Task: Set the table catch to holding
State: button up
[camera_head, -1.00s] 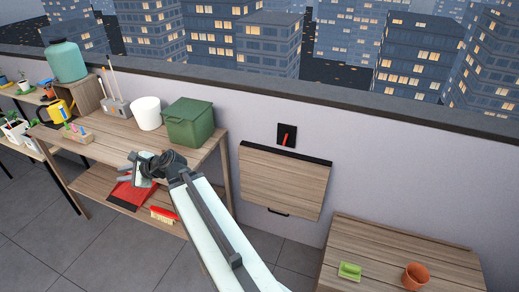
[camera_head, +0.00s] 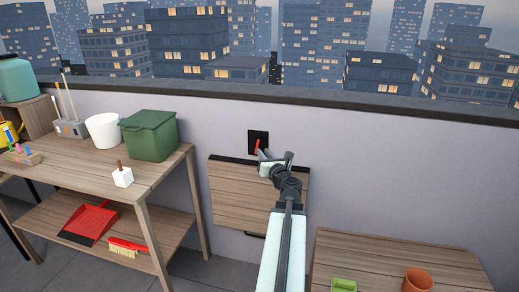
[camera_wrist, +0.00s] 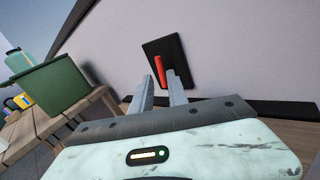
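The table catch is a black plate (camera_head: 264,135) with a red lever (camera_head: 257,146) on the wall. It sits just above a wooden fold-down table panel (camera_head: 235,205), which hangs against the wall. My gripper (camera_head: 262,156) is in front of the catch, close to the lever's lower end, and covers part of the plate and panel. In the wrist view the black plate (camera_wrist: 178,55) and red lever (camera_wrist: 160,72) lie just beyond my fingertips. The fingers are apart and empty, with the lever seen between their tips. I cannot tell whether either finger touches it.
A wooden bench (camera_head: 88,167) on the left holds a green bin (camera_head: 150,138), a white pot (camera_head: 103,131) and a white block with a brown peg (camera_head: 123,178). A low wooden table (camera_head: 385,262) at right holds a terracotta pot (camera_head: 417,281) and a green item (camera_head: 344,285).

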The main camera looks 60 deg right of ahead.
jog(key=x, duration=0.6)
jog(key=shift+w+d, duration=0.2)
jog(key=shift+a, duration=0.1)
grip_shut()
jog(key=p, duration=0.1)
jog(key=n+p, duration=0.1)
jog(key=shift+w+a+r+g+y+p, duration=0.1)
jog(key=shift+w+r+g+y+p, duration=0.2)
jog(key=shift+r+g+p, duration=0.1)
jog(key=shift+w+f+n, duration=0.1)
jog(key=shift+f+n, duration=0.15)
jog(key=shift+n, duration=0.15)
grip_release()
